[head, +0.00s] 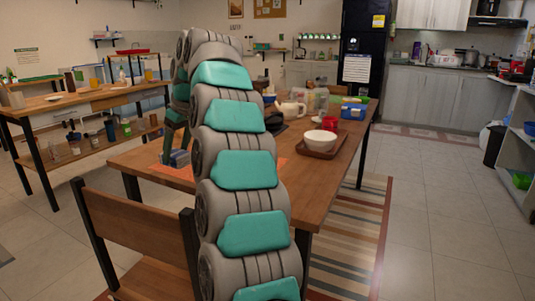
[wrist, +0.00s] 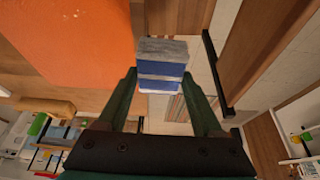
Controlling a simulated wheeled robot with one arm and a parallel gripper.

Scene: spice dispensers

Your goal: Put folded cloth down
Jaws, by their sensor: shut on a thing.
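The folded cloth (wrist: 162,68), a small block of grey and blue layers, sits between the fingertips of my gripper (wrist: 161,78) in the wrist view. The fingers are shut on its two sides. In the head view the cloth (head: 180,158) shows at the near left end of the wooden table, with my gripper (head: 172,143) above it, partly hidden by my arm. An orange mat (head: 172,173) lies there on the table; it also fills the upper left of the wrist view (wrist: 65,40). I cannot tell whether the cloth touches the mat or table.
The wooden table (head: 325,190) bears a brown tray (head: 330,150) with a white bowl (head: 320,140) right of my arm. Jars and a blue container (head: 352,111) stand farther back. A wooden chair (head: 150,235) is close at the front left. Open floor lies to the right.

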